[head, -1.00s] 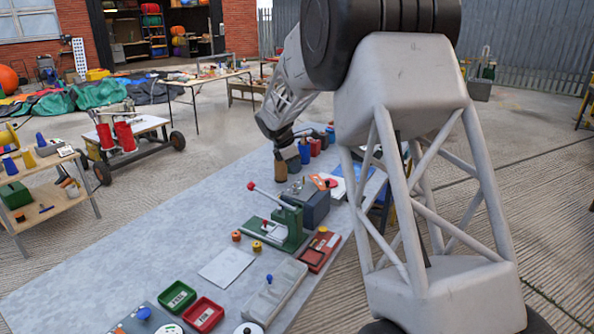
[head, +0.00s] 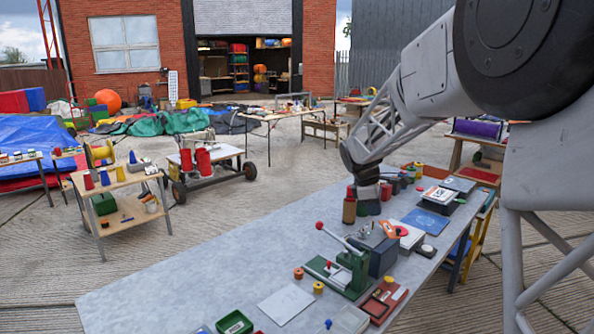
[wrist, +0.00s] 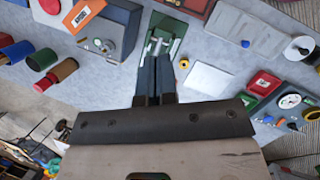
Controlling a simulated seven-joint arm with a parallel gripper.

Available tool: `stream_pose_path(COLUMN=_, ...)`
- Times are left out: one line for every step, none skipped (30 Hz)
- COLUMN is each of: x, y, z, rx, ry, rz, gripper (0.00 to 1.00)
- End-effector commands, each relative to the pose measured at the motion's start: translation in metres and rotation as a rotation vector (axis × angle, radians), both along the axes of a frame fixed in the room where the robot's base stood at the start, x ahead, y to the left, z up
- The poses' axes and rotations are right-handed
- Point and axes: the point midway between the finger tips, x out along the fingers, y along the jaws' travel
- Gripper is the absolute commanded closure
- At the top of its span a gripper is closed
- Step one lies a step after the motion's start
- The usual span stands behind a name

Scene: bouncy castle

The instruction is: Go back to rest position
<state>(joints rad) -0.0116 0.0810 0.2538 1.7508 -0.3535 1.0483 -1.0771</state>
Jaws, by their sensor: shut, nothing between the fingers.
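My gripper (wrist: 155,80) is in the wrist view with its two dark fingers together and nothing between them. Beyond the fingertips in that view is part of the green lever press (wrist: 163,38) on the table. In the head view my arm reaches over the far part of the long grey table (head: 200,280), and its end is near the brown and green cylinders; the fingers cannot be made out there. The green lever press (head: 350,268) with its red knob stands nearer on the table.
A blue-grey box (head: 383,258) stands beside the press. A white sheet (head: 286,304) and a green tray (head: 234,323) lie nearer. Red, green and brown cylinders (wrist: 45,72) stand left in the wrist view. The table's left part is bare. A wooden trolley (head: 128,213) stands apart at left.

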Motion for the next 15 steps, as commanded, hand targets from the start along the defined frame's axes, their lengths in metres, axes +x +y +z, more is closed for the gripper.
stream_pose_path(x=-0.014, y=0.001, z=0.007, rx=0.009, ry=-0.015, rz=-0.029, gripper=1.00)
stream_pose_path(x=-0.021, y=0.001, z=0.010, rx=0.014, ry=-0.023, rz=-0.048, gripper=1.00)
stream_pose_path(x=-0.031, y=0.002, z=0.015, rx=0.023, ry=-0.036, rz=-0.074, gripper=1.00)
stream_pose_path(x=-0.039, y=0.003, z=0.017, rx=0.029, ry=-0.043, rz=-0.095, gripper=1.00)
stream_pose_path(x=-0.046, y=0.003, z=0.020, rx=0.035, ry=-0.053, rz=-0.114, gripper=1.00)
stream_pose_path(x=-0.056, y=0.004, z=0.024, rx=0.044, ry=-0.063, rz=-0.140, gripper=1.00)
stream_pose_path(x=-0.064, y=0.004, z=0.027, rx=0.049, ry=-0.072, rz=-0.160, gripper=1.00)
stream_pose_path(x=-0.072, y=0.005, z=0.030, rx=0.057, ry=-0.081, rz=-0.180, gripper=1.00)
stream_pose_path(x=-0.082, y=0.006, z=0.032, rx=0.065, ry=-0.091, rz=-0.207, gripper=1.00)
stream_pose_path(x=-0.090, y=0.006, z=0.035, rx=0.071, ry=-0.099, rz=-0.226, gripper=1.00)
stream_pose_path(x=-0.098, y=0.007, z=0.036, rx=0.077, ry=-0.105, rz=-0.246, gripper=1.00)
stream_pose_path(x=-0.108, y=0.008, z=0.039, rx=0.086, ry=-0.117, rz=-0.274, gripper=1.00)
stream_pose_path(x=-0.116, y=0.008, z=0.041, rx=0.093, ry=-0.124, rz=-0.293, gripper=1.00)
stream_pose_path(x=-0.124, y=0.009, z=0.043, rx=0.099, ry=-0.131, rz=-0.314, gripper=1.00)
stream_pose_path(x=-0.134, y=0.010, z=0.045, rx=0.108, ry=-0.142, rz=-0.340, gripper=1.00)
